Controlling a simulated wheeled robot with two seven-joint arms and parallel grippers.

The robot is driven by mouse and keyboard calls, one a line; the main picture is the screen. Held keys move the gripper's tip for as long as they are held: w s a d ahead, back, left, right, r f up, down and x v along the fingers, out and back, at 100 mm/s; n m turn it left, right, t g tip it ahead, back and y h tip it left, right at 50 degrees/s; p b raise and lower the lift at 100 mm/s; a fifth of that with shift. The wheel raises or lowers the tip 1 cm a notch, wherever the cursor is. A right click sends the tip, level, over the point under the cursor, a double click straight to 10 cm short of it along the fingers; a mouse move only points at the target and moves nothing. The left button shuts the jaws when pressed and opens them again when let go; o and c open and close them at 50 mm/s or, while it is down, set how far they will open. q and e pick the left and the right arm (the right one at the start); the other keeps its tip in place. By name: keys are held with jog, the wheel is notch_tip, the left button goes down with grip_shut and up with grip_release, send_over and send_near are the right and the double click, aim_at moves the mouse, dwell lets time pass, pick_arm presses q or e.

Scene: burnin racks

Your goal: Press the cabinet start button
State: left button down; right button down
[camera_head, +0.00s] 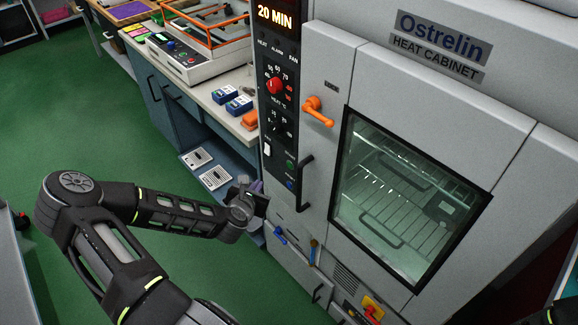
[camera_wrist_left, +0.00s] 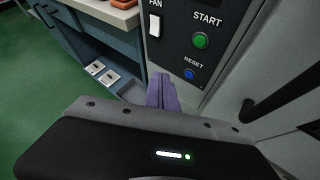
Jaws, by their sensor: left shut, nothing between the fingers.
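The heat cabinet (camera_head: 330,50) has a black control panel on its left side. The green start button (camera_wrist_left: 200,40) sits under the word START in the left wrist view, above the blue reset button (camera_wrist_left: 189,74). In the head view the green start button (camera_head: 290,164) is small, above the blue one. My left gripper (camera_head: 258,187) is in front of the cabinet's lower left, left of and below the buttons. Its purple fingers (camera_wrist_left: 162,92) are shut and empty, apart from the start button. My right gripper is not clearly in view.
A black door handle (camera_head: 305,183) stands out just right of the buttons. An orange latch (camera_head: 317,110) is higher on the door. A white fan switch (camera_wrist_left: 154,25) is left of the start button. The bench (camera_head: 205,95) stands at left; green floor is clear.

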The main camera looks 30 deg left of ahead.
pick_arm(q)
jog(key=w+d+b, duration=0.1)
jog(key=w+d, duration=0.1)
jog(key=w, duration=0.6)
jog(key=shift+w+d, duration=0.2)
jog(key=shift+d, duration=0.1)
dwell(1.9)
jog(key=shift+w+d, duration=0.1)
jog(key=shift+w, duration=0.25)
jog(key=shift+w+d+b, duration=0.1)
jog(key=shift+w+b, duration=0.3)
dwell(0.6)
dwell(0.3)
jog(key=shift+s+a, duration=0.2)
jog(key=shift+s, duration=0.6)
jog(key=s, duration=0.1)
jog(key=s+a, duration=0.1)
jog(key=s, duration=0.2)
jog(key=shift+s+a+p, duration=0.25)
jog(key=shift+s+p, duration=0.1)
jog(key=shift+s, duration=0.05)
